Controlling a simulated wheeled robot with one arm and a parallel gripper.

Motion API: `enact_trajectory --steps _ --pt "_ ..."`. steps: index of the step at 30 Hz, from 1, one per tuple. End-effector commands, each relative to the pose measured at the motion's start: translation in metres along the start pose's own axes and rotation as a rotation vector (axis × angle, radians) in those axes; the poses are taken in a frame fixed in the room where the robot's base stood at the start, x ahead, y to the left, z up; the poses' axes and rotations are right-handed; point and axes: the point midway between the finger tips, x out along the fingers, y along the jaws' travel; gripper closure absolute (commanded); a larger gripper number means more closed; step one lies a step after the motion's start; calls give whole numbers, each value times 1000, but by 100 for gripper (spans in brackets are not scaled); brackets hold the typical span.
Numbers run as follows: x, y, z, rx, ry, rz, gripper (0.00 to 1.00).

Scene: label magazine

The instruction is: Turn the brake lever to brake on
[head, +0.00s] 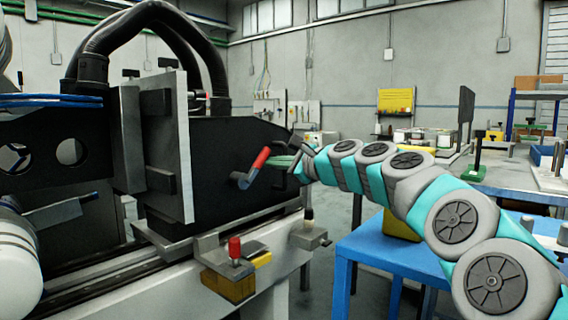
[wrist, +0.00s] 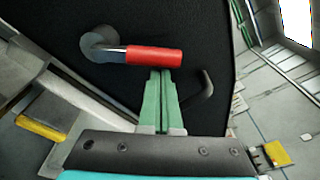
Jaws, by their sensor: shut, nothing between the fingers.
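The brake lever has a red grip (head: 261,158) on a bent metal arm, mounted on the side of a black machine housing. In the wrist view the red grip (wrist: 155,56) lies nearly level, pointing right from its round grey pivot (wrist: 100,43). My gripper (head: 276,161) has green fingers, pressed together with nothing between them. In the wrist view the shut fingertips (wrist: 160,72) end right at the lower edge of the red grip. I cannot tell whether they touch it.
A dark bent peg (wrist: 204,88) stands on the housing right of my fingers. Below the housing is a machine ledge with a red knob (head: 234,248) and a yellow block (head: 229,286). A blue table (head: 395,247) stands under my arm. Open floor lies behind.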

Motion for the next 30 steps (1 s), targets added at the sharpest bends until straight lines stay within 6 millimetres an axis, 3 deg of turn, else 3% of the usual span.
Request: enact_trajectory --steps 30 --pt "4 -1 7 -85 -1 -12 100"
